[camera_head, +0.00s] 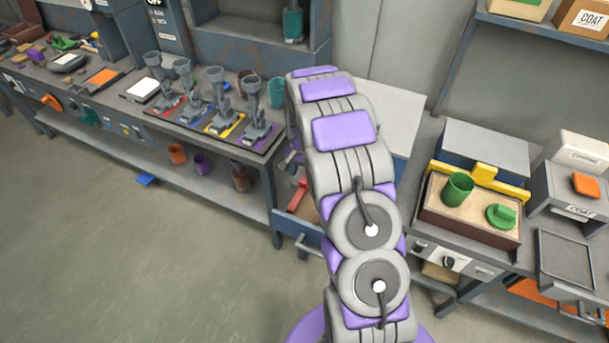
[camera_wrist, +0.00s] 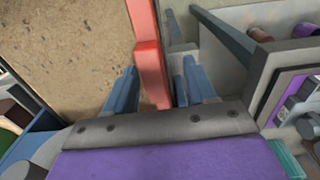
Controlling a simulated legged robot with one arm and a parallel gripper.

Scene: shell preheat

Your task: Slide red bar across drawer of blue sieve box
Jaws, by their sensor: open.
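The red bar (camera_head: 298,194) shows at the left edge of my arm in the head view, at the blue sieve box (camera_head: 290,224). In the wrist view the red bar (camera_wrist: 148,48) runs down from the top edge, beside a tan speckled surface. My gripper (camera_wrist: 159,76) is open, with its blue-grey fingers on either side of the bar's lower part. I cannot tell whether either finger touches it. My arm hides my gripper and much of the box in the head view; the drawer is not clearly made out.
To the right is a sand tray (camera_head: 437,224) with a green cup (camera_head: 457,189) and a green tool (camera_head: 501,217).

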